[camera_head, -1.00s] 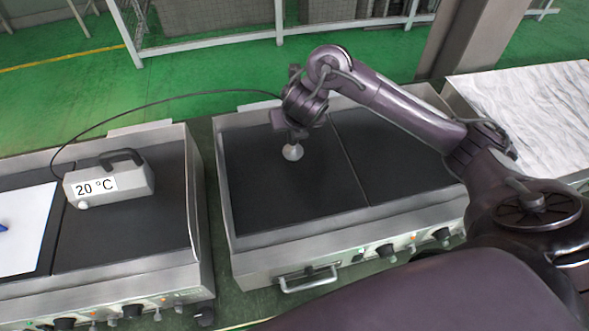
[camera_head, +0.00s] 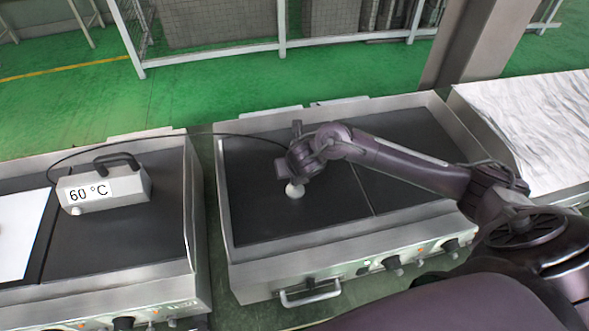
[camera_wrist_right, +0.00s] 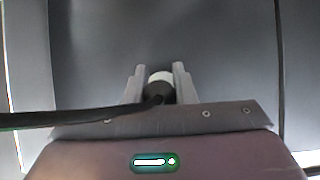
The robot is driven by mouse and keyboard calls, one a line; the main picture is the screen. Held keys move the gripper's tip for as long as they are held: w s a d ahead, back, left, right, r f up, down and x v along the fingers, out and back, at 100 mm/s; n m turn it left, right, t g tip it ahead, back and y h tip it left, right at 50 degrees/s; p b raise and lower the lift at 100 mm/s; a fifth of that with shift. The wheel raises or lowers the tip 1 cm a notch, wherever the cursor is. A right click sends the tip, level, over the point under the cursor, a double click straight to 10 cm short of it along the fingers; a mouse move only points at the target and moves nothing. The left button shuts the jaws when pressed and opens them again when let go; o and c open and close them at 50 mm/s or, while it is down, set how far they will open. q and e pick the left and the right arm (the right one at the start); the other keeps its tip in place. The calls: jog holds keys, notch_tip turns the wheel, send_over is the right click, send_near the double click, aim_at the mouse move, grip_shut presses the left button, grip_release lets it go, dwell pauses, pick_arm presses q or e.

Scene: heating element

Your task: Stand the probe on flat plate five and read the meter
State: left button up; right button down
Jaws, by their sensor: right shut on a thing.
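My right gripper (camera_head: 293,180) is shut on the probe (camera_head: 295,190), whose pale round foot shows below the fingers. The probe is upright over the left dark plate (camera_head: 256,215) of the right-hand griddle, at or very near its surface. In the right wrist view the probe (camera_wrist_right: 160,80) sits between the two fingers, with a black cable leaving to the left. The meter (camera_head: 104,188) is a grey box with a black handle on the left-hand griddle, and its display reads 60 °C. My left gripper is not in view.
The cable (camera_head: 190,133) runs from the meter across the gap between griddles to the probe. The right plate (camera_head: 405,150) is bare under my right arm. A white sheet (camera_head: 20,235) lies at far left. A white rippled surface (camera_head: 535,115) stands at right.

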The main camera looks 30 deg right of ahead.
jog(key=shift+f, duration=0.2)
jog(key=c, duration=1.2)
grip_release()
jog(key=shift+r, duration=0.1)
jog(key=shift+s+r, duration=0.15)
jog(key=shift+r, duration=0.3)
jog(key=p+v, duration=0.4)
jog(key=v, duration=0.7)
jog(key=shift+s+r, duration=0.15)
